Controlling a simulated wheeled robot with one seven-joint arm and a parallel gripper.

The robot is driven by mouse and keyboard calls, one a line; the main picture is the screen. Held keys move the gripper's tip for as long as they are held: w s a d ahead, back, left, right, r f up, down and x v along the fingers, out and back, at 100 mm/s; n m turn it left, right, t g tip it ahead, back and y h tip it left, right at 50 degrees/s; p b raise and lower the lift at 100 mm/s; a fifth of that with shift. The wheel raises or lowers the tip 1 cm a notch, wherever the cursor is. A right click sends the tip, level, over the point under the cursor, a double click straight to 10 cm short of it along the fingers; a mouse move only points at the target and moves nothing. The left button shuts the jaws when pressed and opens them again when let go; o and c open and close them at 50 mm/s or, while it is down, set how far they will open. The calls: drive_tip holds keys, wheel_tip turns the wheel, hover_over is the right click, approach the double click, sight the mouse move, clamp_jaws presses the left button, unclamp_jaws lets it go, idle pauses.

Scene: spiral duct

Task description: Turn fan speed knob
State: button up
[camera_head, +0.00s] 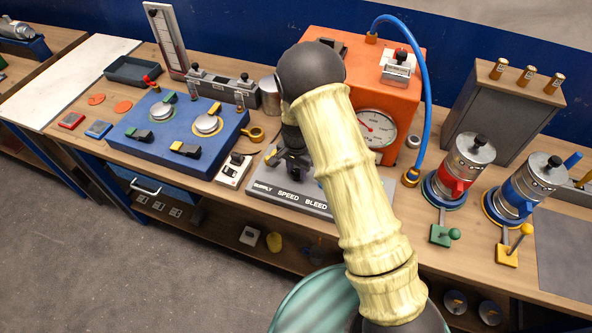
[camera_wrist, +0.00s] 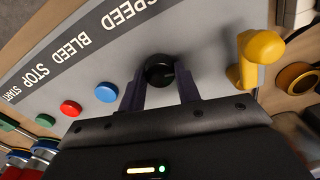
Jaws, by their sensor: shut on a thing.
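The fan speed knob (camera_wrist: 159,68) is a round black knob on a grey control panel (camera_wrist: 105,62), in the upper middle of the wrist view. My gripper (camera_wrist: 160,82) has one dark finger on each side of it and is shut on the knob. The panel's labels read SPEED, BLEED, STOP and START. In the head view, the panel's front edge (camera_head: 297,201) shows on the bench with SUPPLY, SPEED and BLEED. My gripper (camera_head: 291,163) is over the panel there. My arm and gripper hide the knob in that view.
A yellow lever (camera_wrist: 259,57) stands close to the right finger in the wrist view. Blue (camera_wrist: 106,93), red (camera_wrist: 71,108) and green (camera_wrist: 45,120) buttons lie to the left. An orange housing with a dial gauge (camera_head: 376,128) stands behind the panel.

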sight(297, 172)
drive_tip(key=m, duration=0.4)
drive_tip(key=shift+w, duration=0.1)
drive_tip(key=shift+a, duration=0.1)
drive_tip(key=shift+r, duration=0.1)
idle(0.3)
drive_tip(key=o, duration=1)
wheel_tip(297, 172, up, 17)
drive_tip(key=b, duration=0.3)
drive_tip(key=shift+r, duration=0.15)
